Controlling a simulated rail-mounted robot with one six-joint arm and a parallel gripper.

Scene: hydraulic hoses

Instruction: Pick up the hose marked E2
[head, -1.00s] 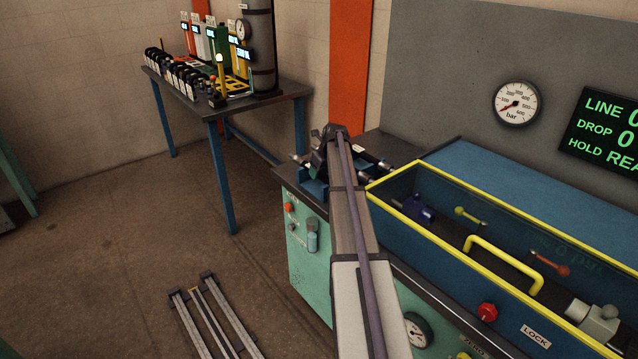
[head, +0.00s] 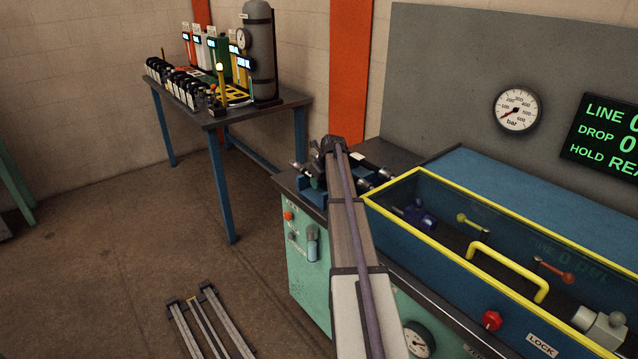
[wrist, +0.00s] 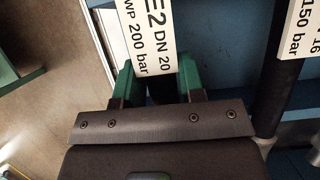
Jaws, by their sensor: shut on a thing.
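The hose marked E2 (wrist: 160,92) is dark, with a white tag (wrist: 150,35) reading E2, DN 20, WP 200 bar in the wrist view. My gripper (wrist: 157,85) has its green fingers on either side of this hose, just below the tag, and is shut on it. In the head view my gripper end (head: 330,146) is over the blue hose rack (head: 312,192) at the bench's left end. My arm hides much of the hose there. I cannot tell whether the hose is clear of the rack.
Another tagged dark hose (wrist: 284,75) lies to the right in the wrist view. A yellow-framed test box (head: 465,205) stands right of my arm. A table (head: 230,114) with equipment is at the back left. Floor rails (head: 205,325) lie at the lower left.

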